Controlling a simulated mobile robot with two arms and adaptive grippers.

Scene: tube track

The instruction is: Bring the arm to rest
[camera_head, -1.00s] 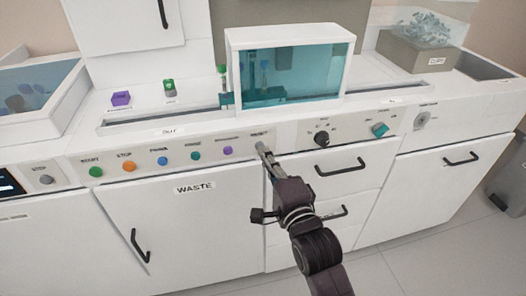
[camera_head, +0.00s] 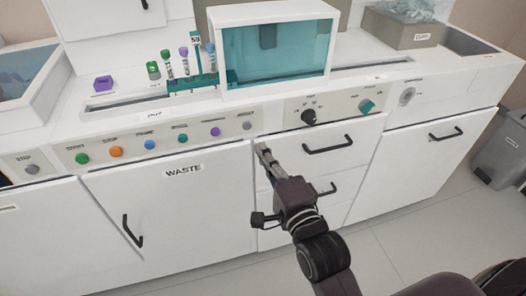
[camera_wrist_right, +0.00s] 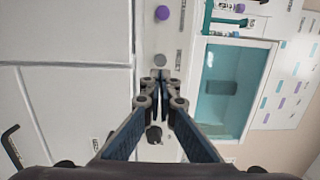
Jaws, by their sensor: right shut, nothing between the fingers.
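My right gripper (camera_head: 263,150) is shut and empty in front of the white console, just below and right of the grey button (camera_head: 246,125) at the right end of the button row. In the right wrist view the closed fingertips (camera_wrist_right: 160,76) point toward the grey button (camera_wrist_right: 160,60) and appear apart from it. A teal rack (camera_head: 198,82) with several capped tubes stands on the track, left of the teal-windowed box (camera_head: 275,52). My left gripper is not in view.
Drawers and cupboards with black handles (camera_head: 328,149) line the console front. A black knob (camera_head: 308,117) and teal switch (camera_head: 366,106) sit right of the buttons. A grey bin (camera_head: 502,150) stands at the far right. Floor shows at lower right.

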